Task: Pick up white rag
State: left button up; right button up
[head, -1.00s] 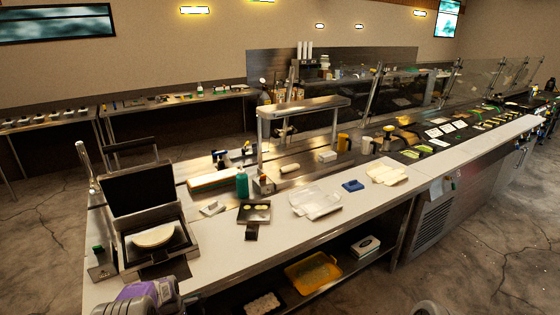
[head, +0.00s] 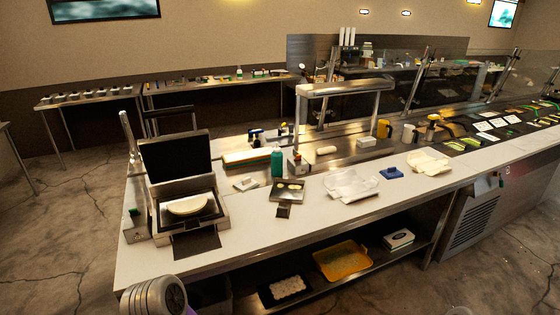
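Several white cloth-like things lie on the counter (head: 215,254), and I cannot tell for sure which is the white rag. A small white roll (head: 326,150) lies on the steel part under the overhead shelf. A crumpled cream-white piece (head: 428,163) lies right of the blue item. A larger whitish, container-like piece (head: 350,185) lies left of it. Part of my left arm shows at the bottom left, below the counter's front edge. Neither gripper shows.
An open press griddle (head: 181,191) with a pale tortilla (head: 188,205) stands at the left end. A teal bottle (head: 277,163), a dark tray (head: 287,192) and a blue item (head: 391,172) stand on the counter. A yellow tray (head: 343,262) sits on the lower shelf. Floor shows in front.

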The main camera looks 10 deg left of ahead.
aim_at(245, 184)
jog(key=i, duration=1.4)
